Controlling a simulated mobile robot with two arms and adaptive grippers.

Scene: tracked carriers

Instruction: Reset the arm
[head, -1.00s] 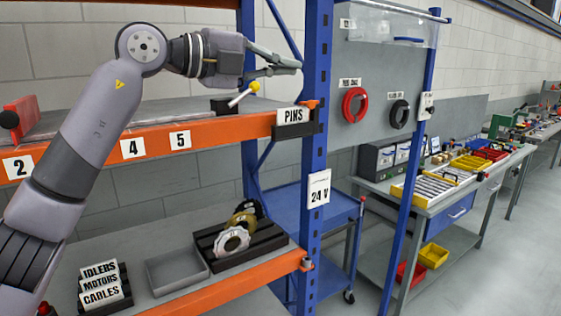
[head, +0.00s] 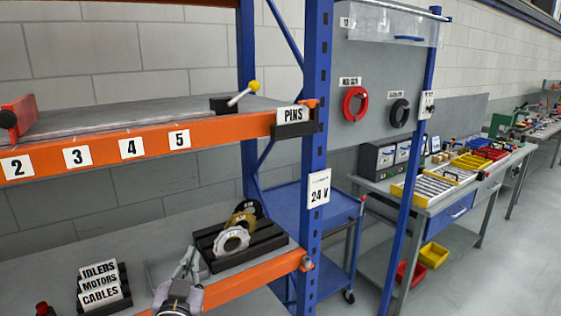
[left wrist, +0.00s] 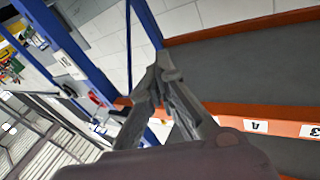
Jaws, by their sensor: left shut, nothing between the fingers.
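My left gripper (head: 186,262) shows at the bottom middle of the head view, in front of the lower shelf. Its fingers point up and away, overlapping the view of the grey tray (head: 160,268), and look empty. In the left wrist view the fingers (left wrist: 158,78) come together at their tips with nothing between them. Behind them are an orange shelf beam and a blue post. Most of the left arm is below the head view. My right gripper is in neither view.
The lower shelf holds a dark rack with rings (head: 268,240) and a card holder labelled IDLERS, MOTORS, CABLES (head: 100,285). An orange numbered beam (head: 220,132) runs above. A blue post (head: 315,80) stands to the right. A workbench with bins (head: 425,190) is farther right.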

